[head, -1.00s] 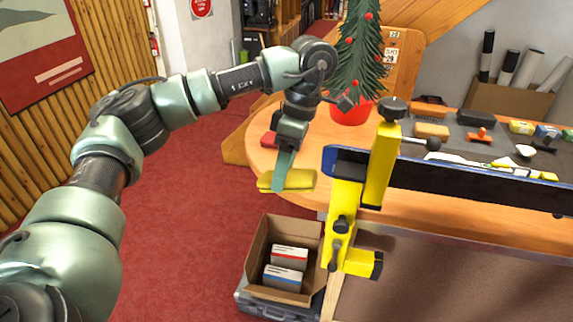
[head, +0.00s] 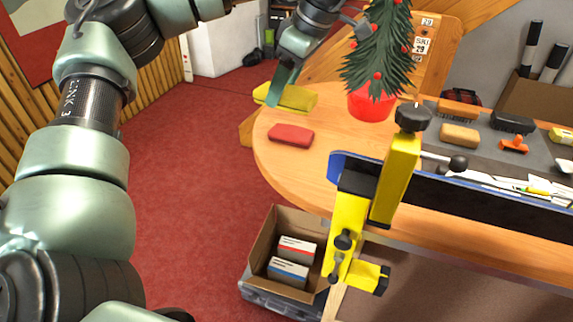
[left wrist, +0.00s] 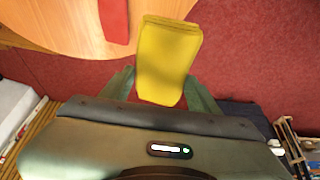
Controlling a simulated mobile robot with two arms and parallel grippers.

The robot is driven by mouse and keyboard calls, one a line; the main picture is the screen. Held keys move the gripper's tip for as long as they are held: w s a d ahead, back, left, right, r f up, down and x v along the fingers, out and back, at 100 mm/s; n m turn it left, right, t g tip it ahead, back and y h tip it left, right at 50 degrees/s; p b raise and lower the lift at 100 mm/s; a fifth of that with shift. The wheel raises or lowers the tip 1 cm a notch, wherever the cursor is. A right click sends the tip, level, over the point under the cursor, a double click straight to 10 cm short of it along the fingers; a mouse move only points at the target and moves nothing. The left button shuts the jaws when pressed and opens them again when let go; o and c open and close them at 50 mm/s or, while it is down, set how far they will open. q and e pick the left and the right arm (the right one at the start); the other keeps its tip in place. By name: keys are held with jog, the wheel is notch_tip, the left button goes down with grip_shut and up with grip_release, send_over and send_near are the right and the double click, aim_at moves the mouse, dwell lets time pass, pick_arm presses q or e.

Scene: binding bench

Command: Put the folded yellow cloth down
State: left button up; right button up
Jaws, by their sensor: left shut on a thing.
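The folded yellow cloth (head: 292,97) is at the far left edge of the wooden table (head: 283,170) in the head view. My left gripper (head: 282,92) is shut on the cloth. In the left wrist view the cloth (left wrist: 166,58) is between the two fingers, with its far end over the table top and the red floor under the rest. I cannot tell whether it touches the table. My right gripper is not in view.
A red folded cloth or pad (head: 291,135) lies on the table nearby. A small tree in a red pot (head: 371,104) stands to the right. A yellow clamp (head: 397,180) and long blue-black bar are at the front. An open cardboard box (head: 262,250) is below.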

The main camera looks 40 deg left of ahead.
pick_arm(q)
jog(key=b, duration=0.1)
send_over(278, 167)
jog(key=d, duration=0.2)
notch_tip(278, 167, down, 7)
jog(key=f, duration=0.7)
jog(key=shift+w+a+p, duration=0.2)
jog(key=shift+a+p, duration=0.05)
jog(key=shift+p, duration=0.15)
jog(key=shift+f, duration=0.95)
notch_tip(278, 167, down, 3)
jog(key=shift+r+p, duration=0.1)
jog(key=shift+p, duration=0.5)
jog(key=o, duration=1.2)
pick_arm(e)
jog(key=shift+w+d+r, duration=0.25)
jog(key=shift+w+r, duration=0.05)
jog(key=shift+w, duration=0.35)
pick_arm(q)
jog(key=shift+f, duration=0.2)
